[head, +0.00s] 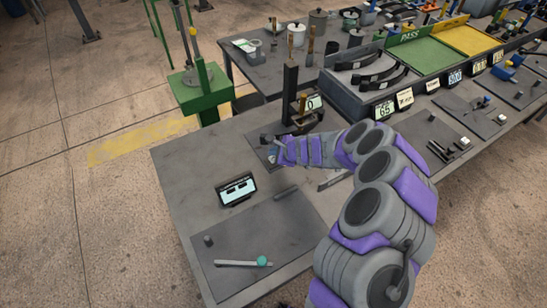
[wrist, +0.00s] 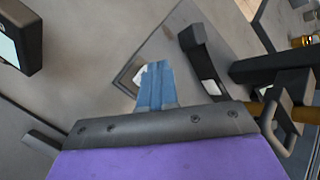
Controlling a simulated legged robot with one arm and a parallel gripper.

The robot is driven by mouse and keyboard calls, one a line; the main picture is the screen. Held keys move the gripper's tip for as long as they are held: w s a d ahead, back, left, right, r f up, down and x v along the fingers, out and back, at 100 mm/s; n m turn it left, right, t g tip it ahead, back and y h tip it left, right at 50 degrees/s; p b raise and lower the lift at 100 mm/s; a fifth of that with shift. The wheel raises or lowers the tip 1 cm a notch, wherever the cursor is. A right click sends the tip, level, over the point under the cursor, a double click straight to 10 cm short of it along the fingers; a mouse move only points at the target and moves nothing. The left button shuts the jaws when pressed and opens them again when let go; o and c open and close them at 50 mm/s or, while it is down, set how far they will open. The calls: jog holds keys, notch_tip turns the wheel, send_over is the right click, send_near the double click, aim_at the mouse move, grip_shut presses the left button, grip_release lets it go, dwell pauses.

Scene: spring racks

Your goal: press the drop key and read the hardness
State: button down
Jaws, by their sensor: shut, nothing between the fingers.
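A hardness tester stands at the back of the near bench, with a black upright column (head: 290,92) and a brass-coloured part beside it. A small display (head: 315,102) next to the column appears to read 0. My gripper (head: 275,150) is low in front of the tester. In the wrist view my blue fingertips (wrist: 155,82) are shut and empty, over a small grey plate. A dark angled block (wrist: 203,58) with a pale end lies just right of the fingertips; I cannot tell whether they touch. I cannot make out the drop key for certain.
A black-framed display (head: 237,189) stands on the bench; its text is too small to read. A dark mat (head: 260,225) at the front holds a rod with a green knob (head: 262,261). Racks with black springs (head: 380,75) and green and yellow trays stand right.

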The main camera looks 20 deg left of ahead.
jog(key=shift+f, duration=0.15)
jog(key=shift+f+b, duration=0.2)
jog(key=shift+b, duration=0.25)
jog(key=shift+d+f+b, duration=0.1)
jog(key=shift+f+b, duration=0.4)
dwell(0.6)
jog(key=shift+r, duration=0.15)
jog(key=shift+r+p, duration=0.65)
jog(key=shift+r, duration=0.15)
jog(key=shift+r+p, duration=1.8)
jog(key=shift+r, duration=0.75)
